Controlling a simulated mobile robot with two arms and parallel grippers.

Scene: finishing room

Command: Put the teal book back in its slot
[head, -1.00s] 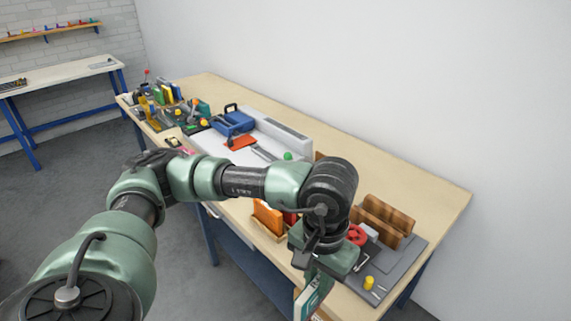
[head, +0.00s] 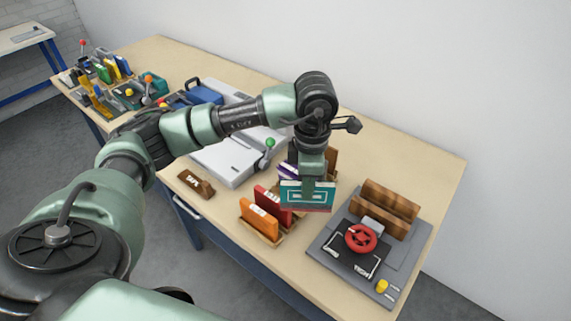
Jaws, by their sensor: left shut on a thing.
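My left gripper (head: 309,182) is shut on the teal book (head: 293,196) and holds it upright, with the jaws over its top middle. The book hangs at the back right of a small wooden rack (head: 274,241). An orange book (head: 258,219) and a red book (head: 270,203) stand in the rack's front part. A purple book (head: 286,172) shows partly behind the teal one. The teal book and my gripper hide part of the rack, so I cannot tell whether the book's lower edge is in a slot. My right gripper is not in view.
A grey plate fixture (head: 325,239) with a red handwheel (head: 361,238) and wooden blocks (head: 390,207) stands right of the rack. A grey machine with a green knob (head: 270,143) is at the back left. A brown block (head: 196,184) lies left. The table's back right is bare.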

